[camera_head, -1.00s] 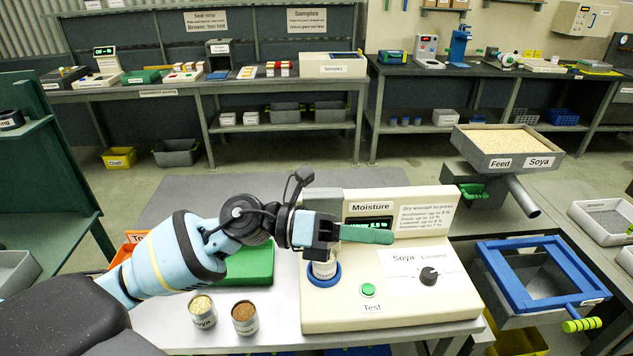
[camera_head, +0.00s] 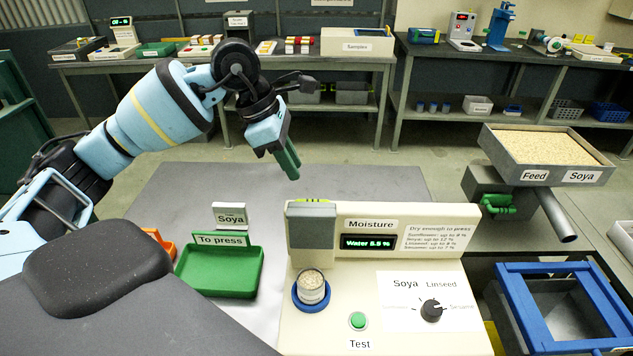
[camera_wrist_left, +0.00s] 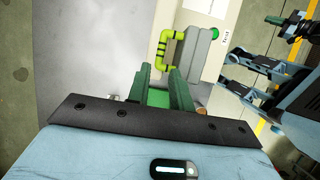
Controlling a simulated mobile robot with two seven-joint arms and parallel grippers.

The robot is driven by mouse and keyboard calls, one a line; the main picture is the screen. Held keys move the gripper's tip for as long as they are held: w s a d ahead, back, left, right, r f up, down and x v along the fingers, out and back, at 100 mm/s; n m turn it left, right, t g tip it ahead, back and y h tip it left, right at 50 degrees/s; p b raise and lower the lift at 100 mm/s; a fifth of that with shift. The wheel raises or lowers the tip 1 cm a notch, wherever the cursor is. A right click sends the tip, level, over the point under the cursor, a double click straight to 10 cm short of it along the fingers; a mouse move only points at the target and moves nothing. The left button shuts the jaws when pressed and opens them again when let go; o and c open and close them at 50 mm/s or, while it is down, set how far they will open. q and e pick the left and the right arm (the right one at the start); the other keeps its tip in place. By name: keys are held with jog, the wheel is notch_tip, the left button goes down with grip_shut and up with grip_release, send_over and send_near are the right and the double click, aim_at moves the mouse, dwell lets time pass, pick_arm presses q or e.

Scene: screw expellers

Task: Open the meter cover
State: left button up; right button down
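The moisture meter (camera_head: 385,302) is a cream box with a lit "Water 5.5 %" display. Its grey cover (camera_head: 311,228) stands upright at the back left, with the yellow-green handle (camera_head: 309,201) at its top. The sample cup (camera_head: 312,284) sits uncovered in the blue ring in front. My left gripper (camera_head: 291,166) is above and behind the cover, apart from it. In the left wrist view its green fingers (camera_wrist_left: 161,78) are parted and empty, and the cover (camera_wrist_left: 203,50) and handle (camera_wrist_left: 166,50) lie beyond. My right gripper (camera_wrist_left: 294,22) is partly seen at that view's upper right edge.
A green "To press" tray (camera_head: 220,272) and a Soya sign (camera_head: 231,216) are left of the meter. A feed tray (camera_head: 545,152) and blue frame (camera_head: 560,300) are at the right. The grey table behind the meter is clear.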

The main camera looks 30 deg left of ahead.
aim_at(312, 223)
pick_arm(q)
jog(key=x, duration=0.8)
jog(key=shift+s, duration=0.15)
jog(key=shift+c, duration=0.2)
grip_shut()
